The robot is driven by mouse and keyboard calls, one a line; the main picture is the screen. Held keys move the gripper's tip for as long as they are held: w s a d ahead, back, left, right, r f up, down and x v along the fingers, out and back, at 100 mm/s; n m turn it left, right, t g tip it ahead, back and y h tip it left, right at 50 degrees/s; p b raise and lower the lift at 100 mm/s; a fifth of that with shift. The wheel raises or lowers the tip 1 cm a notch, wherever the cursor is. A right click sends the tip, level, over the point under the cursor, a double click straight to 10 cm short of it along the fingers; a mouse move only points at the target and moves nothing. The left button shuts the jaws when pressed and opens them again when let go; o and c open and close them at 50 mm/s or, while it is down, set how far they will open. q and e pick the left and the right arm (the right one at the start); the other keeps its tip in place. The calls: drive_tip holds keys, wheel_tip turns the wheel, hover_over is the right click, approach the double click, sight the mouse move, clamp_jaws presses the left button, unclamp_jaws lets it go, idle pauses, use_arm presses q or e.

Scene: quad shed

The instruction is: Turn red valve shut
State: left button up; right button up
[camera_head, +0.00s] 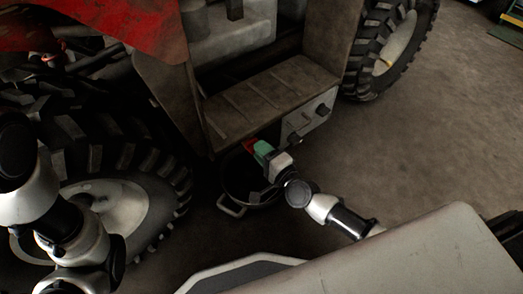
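A small red part (249,145), which looks like the red valve, shows at the lower edge of the vehicle's step, just above a dark round pan. My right gripper (262,151) reaches it from the lower right, with a green piece at its tip. The gripper's tip is at or against the red part and hides some of it. I cannot tell whether the fingers are closed around it. My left arm stands at the left edge, in front of the big wheel; its gripper does not show.
The dark pan (229,209) with a pale handle sits on the floor under the step (270,95). A grey plate with dark knobs (308,119) is right of the gripper. Large tyres stand left (160,180) and upper right (365,70).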

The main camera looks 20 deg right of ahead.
drive_tip(key=shift+o, duration=1.1)
drive_tip(key=p+v, duration=0.3)
drive_tip(key=v, duration=0.7)
drive_tip(key=shift+s, duration=0.4)
drive_tip(key=shift+d, duration=0.15)
